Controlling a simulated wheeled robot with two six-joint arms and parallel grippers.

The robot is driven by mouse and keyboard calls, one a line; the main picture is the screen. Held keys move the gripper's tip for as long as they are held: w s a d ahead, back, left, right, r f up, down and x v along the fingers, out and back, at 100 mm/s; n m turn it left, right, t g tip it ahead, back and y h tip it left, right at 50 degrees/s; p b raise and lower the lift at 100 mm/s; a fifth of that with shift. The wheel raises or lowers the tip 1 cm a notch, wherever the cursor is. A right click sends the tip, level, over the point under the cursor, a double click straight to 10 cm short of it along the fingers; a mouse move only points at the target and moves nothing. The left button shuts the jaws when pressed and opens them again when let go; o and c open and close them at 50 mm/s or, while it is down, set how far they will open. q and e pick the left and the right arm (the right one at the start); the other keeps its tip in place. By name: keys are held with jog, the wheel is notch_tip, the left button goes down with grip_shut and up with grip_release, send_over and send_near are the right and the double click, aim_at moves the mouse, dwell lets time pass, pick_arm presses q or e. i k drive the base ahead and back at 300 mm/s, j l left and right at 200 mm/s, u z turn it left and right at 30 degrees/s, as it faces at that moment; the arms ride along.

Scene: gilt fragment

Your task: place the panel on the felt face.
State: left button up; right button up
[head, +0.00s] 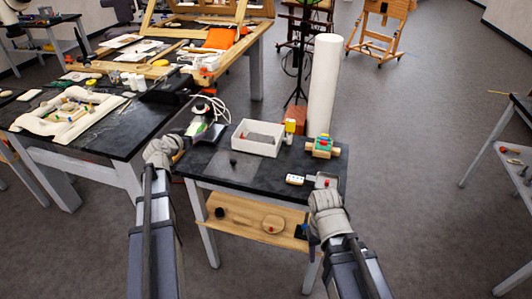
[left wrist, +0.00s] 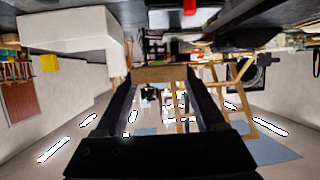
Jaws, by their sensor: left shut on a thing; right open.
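My left gripper (head: 207,128) is above the back left corner of the small dark table (head: 215,178). In the left wrist view its fingers (left wrist: 160,80) are shut on a flat brown piece, which I take to be the panel (left wrist: 160,74). In the head view the gripper mostly hides this piece. A grey patch (head: 247,170), perhaps the felt face, lies on the table in front of the white box, with a small dark knob on it; I cannot tell its material. My right gripper (head: 323,184) is open at the table's front right, close to a small red thing.
A white open box (head: 258,138) stands at the table's back. A wooden block with coloured parts (head: 323,147), a yellow-topped bottle (head: 290,128) and a small white dotted piece (head: 295,180) are to its right. A wooden shelf (head: 255,217) is below. A cluttered bench (head: 110,135) stands left.

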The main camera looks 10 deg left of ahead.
aim_at(258, 141)
jog(key=l, duration=0.7)
jog(key=i+l, duration=0.1)
jog(key=l, duration=0.6)
